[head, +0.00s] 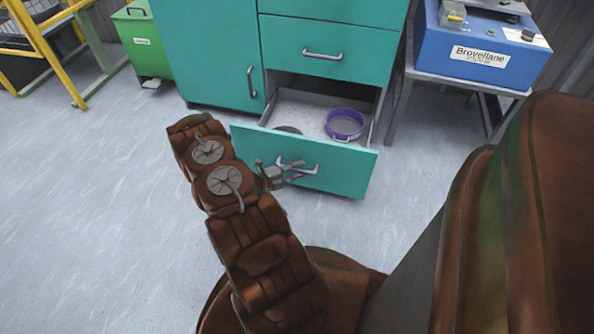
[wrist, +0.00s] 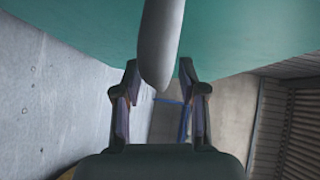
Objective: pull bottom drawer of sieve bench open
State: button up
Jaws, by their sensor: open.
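The sieve bench (head: 215,50) is a teal cabinet at the top middle of the head view. Its bottom drawer (head: 335,172) stands pulled out, with a purple round sieve (head: 345,124) and a dark round thing, partly hidden by the drawer front, inside. My gripper (head: 288,173) is at the grey bar handle (head: 310,168) on the drawer front. In the wrist view the handle (wrist: 160,45) reaches down between the two fingers of my open gripper (wrist: 160,105), with gaps visible on both sides. The teal drawer front (wrist: 75,30) fills the top of that view.
A blue machine (head: 480,50) on a grey stand is right of the bench. A green bin (head: 143,42) and a yellow frame (head: 45,45) stand at the left. The grey floor (head: 90,200) left of my arm is clear. The drawer above (head: 350,60) is shut.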

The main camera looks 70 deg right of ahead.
grip_shut()
dwell(0.5)
